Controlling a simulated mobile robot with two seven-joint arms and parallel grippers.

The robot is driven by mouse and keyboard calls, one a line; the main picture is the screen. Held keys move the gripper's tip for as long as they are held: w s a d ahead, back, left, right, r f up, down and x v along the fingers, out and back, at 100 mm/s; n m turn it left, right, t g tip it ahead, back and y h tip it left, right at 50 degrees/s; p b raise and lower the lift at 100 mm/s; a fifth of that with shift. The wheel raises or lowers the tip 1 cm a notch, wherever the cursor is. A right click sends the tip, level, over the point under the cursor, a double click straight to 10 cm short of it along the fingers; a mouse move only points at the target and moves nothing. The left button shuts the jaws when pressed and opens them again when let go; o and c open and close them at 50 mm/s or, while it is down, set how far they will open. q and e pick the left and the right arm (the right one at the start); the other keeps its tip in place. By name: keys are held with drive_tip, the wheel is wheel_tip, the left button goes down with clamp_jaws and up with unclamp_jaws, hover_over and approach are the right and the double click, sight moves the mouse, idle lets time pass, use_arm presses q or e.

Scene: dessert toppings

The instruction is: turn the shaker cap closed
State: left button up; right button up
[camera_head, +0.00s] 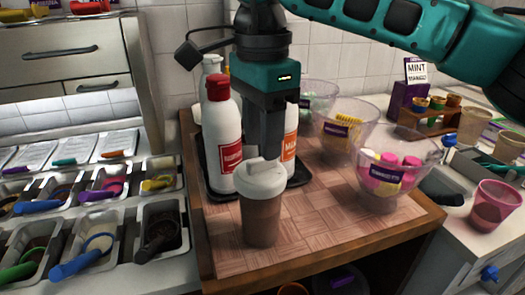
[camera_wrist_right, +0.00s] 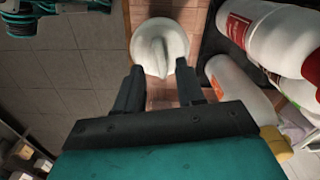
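The shaker (camera_head: 262,222) stands upright near the front of the wooden counter, with a brownish body. Its white cap (camera_head: 261,179) sits on top and has a raised ridge. My right gripper (camera_head: 264,150) points down at the cap, its fingers showing just above and behind it in the head view. In the right wrist view the cap (camera_wrist_right: 160,47) lies just ahead of my right gripper (camera_wrist_right: 161,76), centred between the spread fingertips. The fingers are open with nothing between them; contact with the cap cannot be told. My left gripper is not in view.
A white bottle with a red cap (camera_head: 221,132) and other bottles stand on a black tray (camera_head: 299,176) close behind the shaker. Clear bowls (camera_head: 381,201) of toppings stand to the right. Topping bins (camera_head: 160,215) fill the left.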

drive_tip(key=shift+f, duration=1.3)
drive_tip(key=shift+c, duration=0.4)
clamp_jaws()
